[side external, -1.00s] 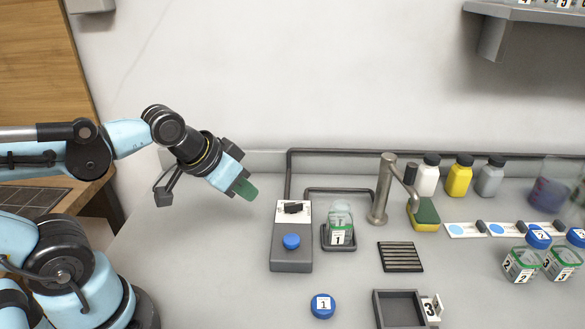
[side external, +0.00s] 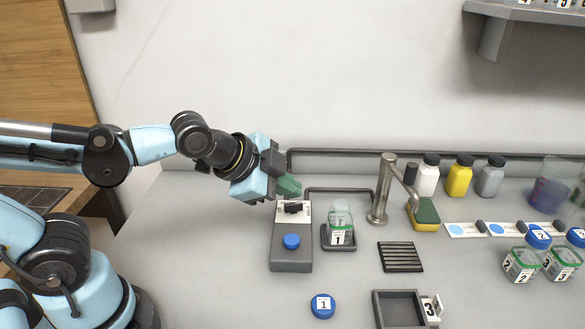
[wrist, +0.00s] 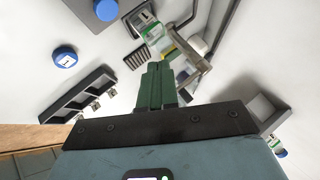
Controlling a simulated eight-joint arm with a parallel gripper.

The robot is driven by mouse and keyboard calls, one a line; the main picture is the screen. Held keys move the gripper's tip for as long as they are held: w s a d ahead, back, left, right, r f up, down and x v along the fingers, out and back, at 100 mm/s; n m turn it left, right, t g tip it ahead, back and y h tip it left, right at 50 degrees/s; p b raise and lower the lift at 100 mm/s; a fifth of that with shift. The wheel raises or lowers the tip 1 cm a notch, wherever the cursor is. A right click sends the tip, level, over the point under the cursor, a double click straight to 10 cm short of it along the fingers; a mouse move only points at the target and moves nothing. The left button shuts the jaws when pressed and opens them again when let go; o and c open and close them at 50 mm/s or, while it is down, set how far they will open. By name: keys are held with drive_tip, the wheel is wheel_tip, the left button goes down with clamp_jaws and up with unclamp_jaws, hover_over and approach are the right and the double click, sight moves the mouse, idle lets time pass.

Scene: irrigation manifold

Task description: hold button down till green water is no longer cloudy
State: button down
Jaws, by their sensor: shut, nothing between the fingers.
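A grey box carries a round blue button (side external: 291,242) and, above it, a black switch (side external: 293,207) on a white panel. The button also shows at the top of the wrist view (wrist: 106,9). A clear jar with a green band and label 1 (side external: 338,232) stands on a small dark tray right of the box. Its contents look pale; I cannot tell how cloudy they are. My gripper (side external: 290,186), with green fingers, is shut and empty above the back end of the box, near the switch and apart from the button. Its fingers also show in the wrist view (wrist: 156,75).
A blue lid marked 1 (side external: 322,306) lies in front of the box. A metal tap (side external: 382,190) stands behind a slatted drain (side external: 400,257). A sponge (side external: 424,215), several bottles and jars 2 and 3 stand to the right. The counter left of the box is clear.

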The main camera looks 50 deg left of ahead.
sight(288, 241)
drive_tip(key=shift+f, duration=0.15)
drive_tip(key=shift+f, duration=4.25)
drive_tip(key=shift+f, duration=0.2)
drive_tip(key=shift+f, duration=0.25)
drive_tip(key=shift+f, duration=0.55)
idle(1.8)
drive_tip(key=shift+r, duration=1)
